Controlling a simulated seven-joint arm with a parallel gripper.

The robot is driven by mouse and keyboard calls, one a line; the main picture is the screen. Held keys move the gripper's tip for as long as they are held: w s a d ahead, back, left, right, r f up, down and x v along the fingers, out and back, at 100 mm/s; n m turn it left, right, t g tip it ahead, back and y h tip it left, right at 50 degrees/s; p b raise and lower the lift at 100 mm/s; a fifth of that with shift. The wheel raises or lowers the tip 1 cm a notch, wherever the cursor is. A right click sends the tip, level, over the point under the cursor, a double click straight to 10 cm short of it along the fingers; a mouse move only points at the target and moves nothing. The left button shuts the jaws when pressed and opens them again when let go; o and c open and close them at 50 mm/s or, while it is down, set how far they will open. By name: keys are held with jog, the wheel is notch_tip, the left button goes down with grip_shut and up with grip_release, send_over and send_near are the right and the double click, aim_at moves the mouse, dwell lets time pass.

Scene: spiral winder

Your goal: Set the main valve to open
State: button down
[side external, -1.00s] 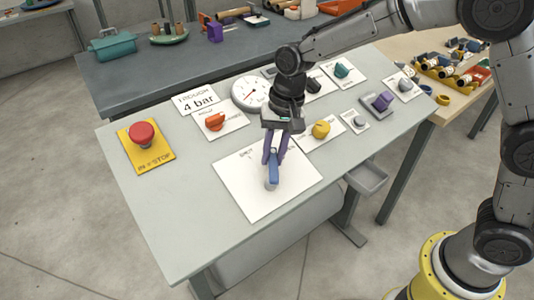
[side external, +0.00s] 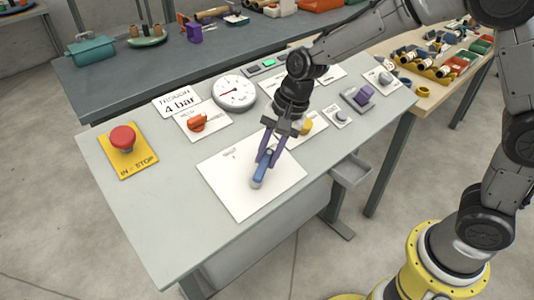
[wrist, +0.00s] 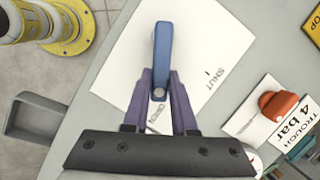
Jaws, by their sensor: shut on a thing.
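The main valve is a blue lever (side external: 260,170) on a white plate (side external: 232,194) on the grey bench. In the wrist view the lever (wrist: 162,55) stands lengthwise, with one end between my fingers. The "SHUT" label (wrist: 216,80) is to its right. The "OPEN" label (wrist: 153,126) lies between my purple fingers, in line with the lever, which points toward it. My gripper (side external: 268,158) is shut on the lever's far end in the side view. My fingers hide the "OPEN" label there.
A red stop button (side external: 123,138) on a yellow plate is at the left. An orange knob (side external: 197,122), a round gauge (side external: 233,92), a yellow knob (side external: 305,127) and a purple switch (side external: 360,97) stand behind the plate. The bench front at left is clear.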

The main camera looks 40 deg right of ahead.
jog(key=shift+r, duration=0.1)
jog(key=c, duration=0.7)
grip_release()
jog(key=v, duration=1.3)
jog(key=shift+d+r, duration=0.15)
jog(key=shift+r, duration=0.25)
